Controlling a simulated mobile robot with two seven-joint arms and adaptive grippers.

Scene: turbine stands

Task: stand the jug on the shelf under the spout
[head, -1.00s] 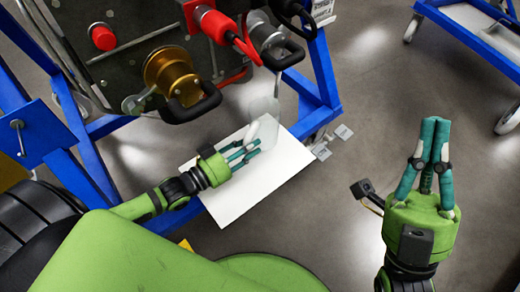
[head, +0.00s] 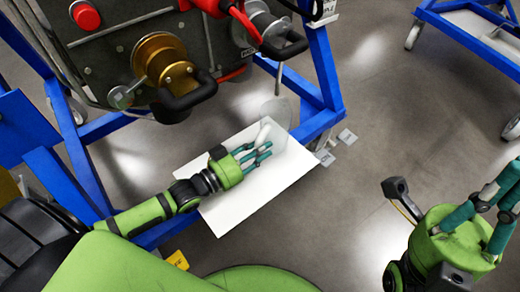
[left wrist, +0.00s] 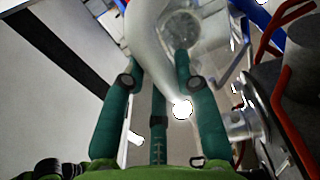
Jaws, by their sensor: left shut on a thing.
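The jug (head: 277,117) is pale and see-through with a whitish handle, above or at the far corner of the white shelf (head: 235,206) in the head view. My left gripper (head: 258,153) is shut on the jug's handle. In the left wrist view the jug (left wrist: 152,38) shows between the fingers. I cannot tell whether its base touches the shelf. A thin grey pipe, apparently the spout (head: 278,80), hangs down just behind the jug. My right gripper (head: 507,188) is at the right edge, away from the shelf, its fingertips partly cut off.
The turbine stand's blue frame (head: 325,75) surrounds the shelf. Grey floor lies open between the stand and my right arm.

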